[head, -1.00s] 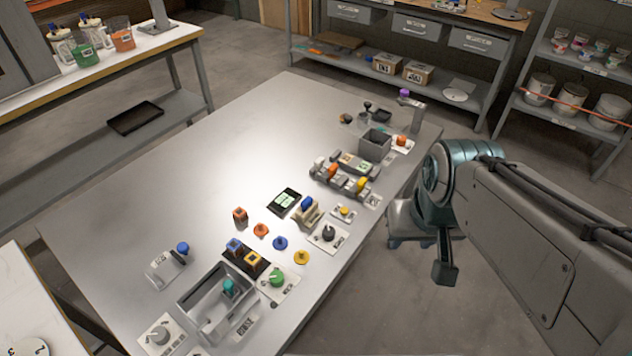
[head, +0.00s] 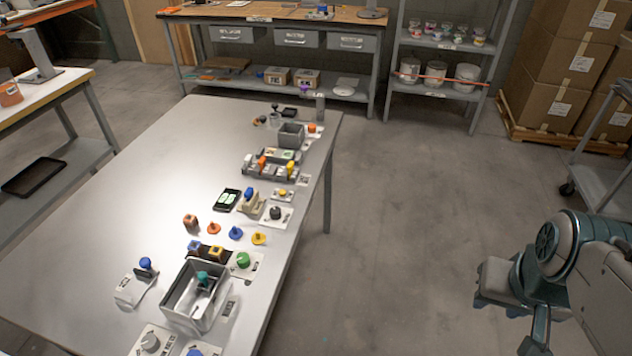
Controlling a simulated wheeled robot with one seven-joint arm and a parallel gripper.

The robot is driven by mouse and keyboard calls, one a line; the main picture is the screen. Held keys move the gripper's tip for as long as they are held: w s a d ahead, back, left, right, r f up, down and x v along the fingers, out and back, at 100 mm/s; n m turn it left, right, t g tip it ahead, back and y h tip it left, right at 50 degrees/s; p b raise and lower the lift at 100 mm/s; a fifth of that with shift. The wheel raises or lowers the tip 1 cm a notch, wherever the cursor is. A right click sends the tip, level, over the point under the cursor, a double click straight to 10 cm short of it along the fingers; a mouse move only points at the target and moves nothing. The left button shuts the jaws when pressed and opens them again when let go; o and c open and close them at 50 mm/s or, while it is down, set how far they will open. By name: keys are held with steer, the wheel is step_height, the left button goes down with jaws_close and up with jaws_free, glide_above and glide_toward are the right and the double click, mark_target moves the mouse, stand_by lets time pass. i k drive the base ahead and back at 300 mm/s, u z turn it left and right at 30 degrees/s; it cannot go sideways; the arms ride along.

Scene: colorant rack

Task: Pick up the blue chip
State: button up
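The blue chip (head: 236,233) is a small blue disc with a raised knob. It lies on the grey metal table in the head view, between an orange chip (head: 214,228) and a yellow chip (head: 259,238). Nothing covers it. The end of my arm with my gripper (head: 538,335) is at the lower right, over the floor and well apart from the table and the chip. Its fingers are not clear enough to tell open from shut.
The table (head: 150,190) has bare room on its left side. A grey open bin (head: 172,292) stands near the front, with a green knob (head: 243,260) beside it. Several small fixtures line the table's right edge. The floor (head: 400,220) right of the table is clear.

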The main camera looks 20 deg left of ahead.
mark_target(248, 194)
steer(key=z, duration=0.1)
steer(key=i, duration=1.45)
steer(key=u, duration=1.75)
steer(key=i, duration=0.85)
steer(key=u, duration=1.05)
